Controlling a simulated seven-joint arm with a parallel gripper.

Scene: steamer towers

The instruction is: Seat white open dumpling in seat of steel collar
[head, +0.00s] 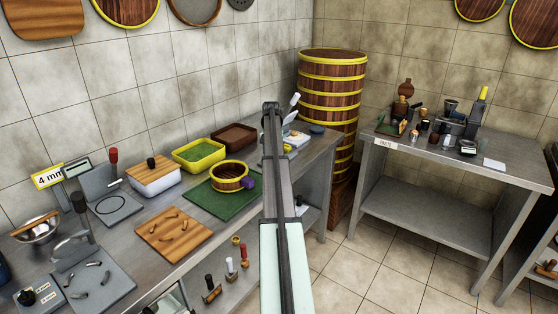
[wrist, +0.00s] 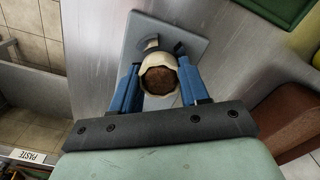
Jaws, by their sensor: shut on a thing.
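In the wrist view my gripper (wrist: 158,72) has its two blue fingers closed on the white open dumpling (wrist: 160,80). The dumpling has a pale rim and a brown filling facing the camera. It is over a grey plate (wrist: 194,48) on the steel bench. A curved grey piece (wrist: 150,43) and a dark piece (wrist: 179,48) show just beyond the dumpling; they may belong to the steel collar, but I cannot tell. The seat is hidden, and so is any contact beneath the dumpling. In the head view my arm hides the fingers and the dumpling.
A white-handled tool (head: 295,99) stands at the bench's far end by my arm. To the left are a brown tray (head: 233,136), a yellow-rimmed green tray (head: 199,155) and a small steamer ring (head: 229,177) on a green mat (head: 210,203). A tall steamer tower (head: 333,85) stands behind.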

